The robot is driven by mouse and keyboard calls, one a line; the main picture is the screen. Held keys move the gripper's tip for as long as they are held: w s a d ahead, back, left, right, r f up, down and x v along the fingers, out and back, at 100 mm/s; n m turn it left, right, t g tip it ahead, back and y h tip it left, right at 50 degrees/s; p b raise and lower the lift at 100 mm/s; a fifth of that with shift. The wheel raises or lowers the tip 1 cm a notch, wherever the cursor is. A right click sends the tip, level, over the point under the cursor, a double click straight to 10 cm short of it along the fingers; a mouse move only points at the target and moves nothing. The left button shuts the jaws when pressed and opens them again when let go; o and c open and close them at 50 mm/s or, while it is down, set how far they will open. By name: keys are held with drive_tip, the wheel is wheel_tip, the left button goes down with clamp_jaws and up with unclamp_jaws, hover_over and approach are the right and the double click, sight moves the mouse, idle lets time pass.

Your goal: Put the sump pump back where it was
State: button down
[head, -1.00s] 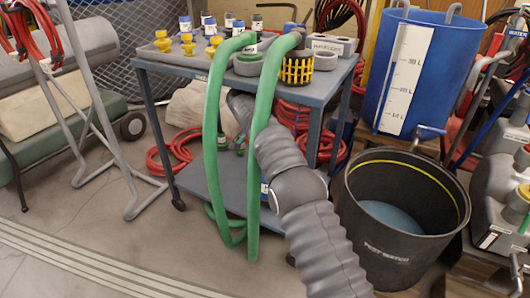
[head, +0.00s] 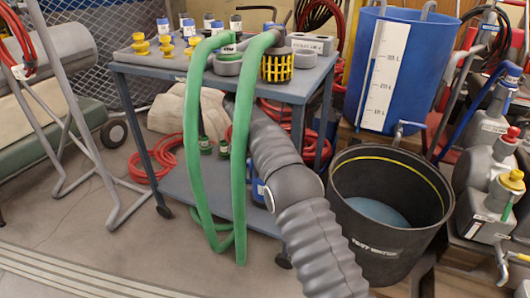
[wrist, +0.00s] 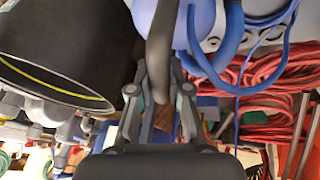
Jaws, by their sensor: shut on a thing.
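In the wrist view my gripper (wrist: 161,85) is shut on a dark grey curved bar (wrist: 162,40), which looks like the handle of the sump pump. A blue rounded body (wrist: 198,18) with blue hoses lies beside the bar at the top of that view; it appears to be the pump, but the join is hidden. In the head view my arm reaches behind the green hose, and my gripper is hidden there. A blue patch with a white label (head: 260,190) shows low behind my arm; I cannot tell whether it is the pump.
Green hoses (head: 238,150) hang over the front of the grey cart (head: 160,65). A black bucket of water (head: 385,245) is close right of my arm. Red hose coils (wrist: 270,80) lie nearby.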

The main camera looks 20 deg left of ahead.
drive_tip(key=shift+r, duration=0.1)
drive_tip(key=c, duration=1.1)
unclamp_jaws()
drive_tip(key=shift+r, duration=0.1)
drive_tip(key=shift+s+a+r+p, duration=0.15)
drive_tip(key=shift+s+a+p, duration=0.45)
drive_tip(key=shift+s+a, duration=0.9)
drive_tip(key=shift+s+a+r+p, duration=0.1)
drive_tip(key=shift+s+a+p, duration=0.5)
drive_tip(key=shift+s+a, duration=0.85)
drive_tip(key=shift+s+a+r+p, duration=0.15)
drive_tip(key=shift+s+a+p, duration=0.65)
drive_tip(key=shift+a, duration=1.2)
drive_tip(key=shift+s, duration=0.1)
